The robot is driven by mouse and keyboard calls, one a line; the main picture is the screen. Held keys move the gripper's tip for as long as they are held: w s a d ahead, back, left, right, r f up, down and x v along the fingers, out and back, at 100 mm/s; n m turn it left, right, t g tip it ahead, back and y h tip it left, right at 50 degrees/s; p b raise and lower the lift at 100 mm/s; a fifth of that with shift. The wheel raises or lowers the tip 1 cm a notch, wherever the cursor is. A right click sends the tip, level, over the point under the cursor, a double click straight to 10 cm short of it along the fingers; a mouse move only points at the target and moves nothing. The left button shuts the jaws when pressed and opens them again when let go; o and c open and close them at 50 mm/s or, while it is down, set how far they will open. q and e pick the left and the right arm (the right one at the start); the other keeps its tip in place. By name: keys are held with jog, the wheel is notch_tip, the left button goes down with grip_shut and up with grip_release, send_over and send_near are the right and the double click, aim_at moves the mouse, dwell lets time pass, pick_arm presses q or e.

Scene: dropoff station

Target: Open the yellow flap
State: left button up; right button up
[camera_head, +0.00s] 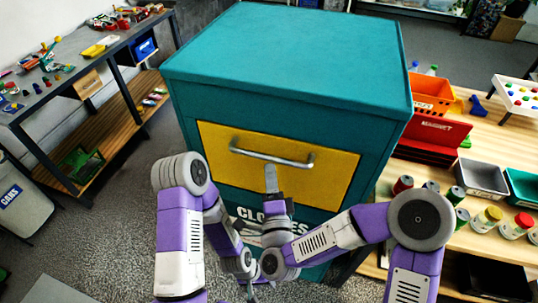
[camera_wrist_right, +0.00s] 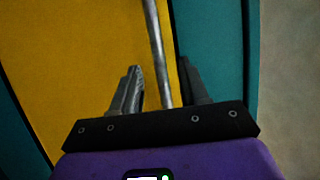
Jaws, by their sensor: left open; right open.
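The yellow flap (camera_head: 338,178) is on the front of a teal box (camera_head: 300,50) and lies flush with it, shut. A silver bar handle (camera_head: 290,162) runs across its upper part. My right gripper (camera_head: 271,172) is just below and in front of the handle's middle. In the right wrist view the flap (camera_wrist_right: 70,60) fills the left, and the handle (camera_wrist_right: 153,35) runs between the two parted fingers of the right gripper (camera_wrist_right: 160,72), with gaps on both sides. My left gripper (camera_head: 252,292) hangs low near the bottom edge, partly hidden and away from the flap.
A wooden table with an orange bin (camera_head: 432,92), a red case (camera_head: 437,138), a grey bin (camera_head: 482,178) and several jars stands close on the right. A shelf unit (camera_head: 90,55) and a cans bin (camera_head: 25,195) are on the left. Floor is free between shelf and box.

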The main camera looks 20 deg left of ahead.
aim_at(269, 158)
jog(key=x, duration=0.6)
jog(key=shift+w+p, duration=0.15)
jog(key=shift+p, duration=0.15)
grip_shut()
